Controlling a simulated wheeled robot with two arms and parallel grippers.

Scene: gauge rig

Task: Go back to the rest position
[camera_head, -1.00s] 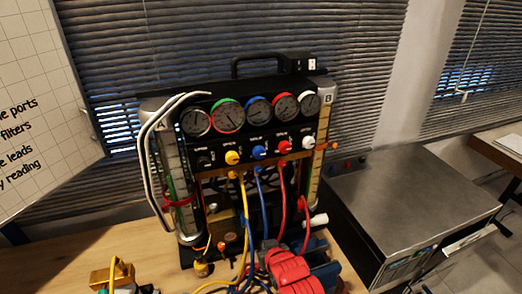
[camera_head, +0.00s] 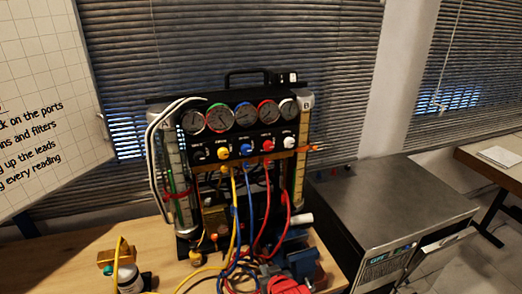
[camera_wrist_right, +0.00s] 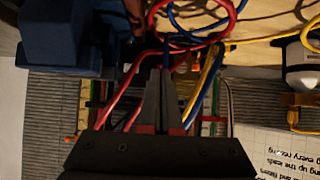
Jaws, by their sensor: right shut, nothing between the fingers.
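The red part of my right gripper (camera_head: 286,285) shows at the bottom edge of the head view, in front of the blue vise. In the right wrist view my right gripper (camera_wrist_right: 166,78) has its dark fingers together with nothing between them. The gauge rig (camera_head: 240,145), with its row of dials and coloured knobs, stands upright beyond it. Red, blue and yellow leads (camera_head: 266,215) hang from the rig's ports. In the right wrist view these leads pass behind and beside the fingers; I cannot tell if any touch. My left gripper is out of view.
The blue vise (camera_head: 298,253) stands on the wooden table (camera_head: 75,265), close to my right gripper. A grey metal cabinet (camera_head: 395,205) stands to the right. Loose leads lie on the table.

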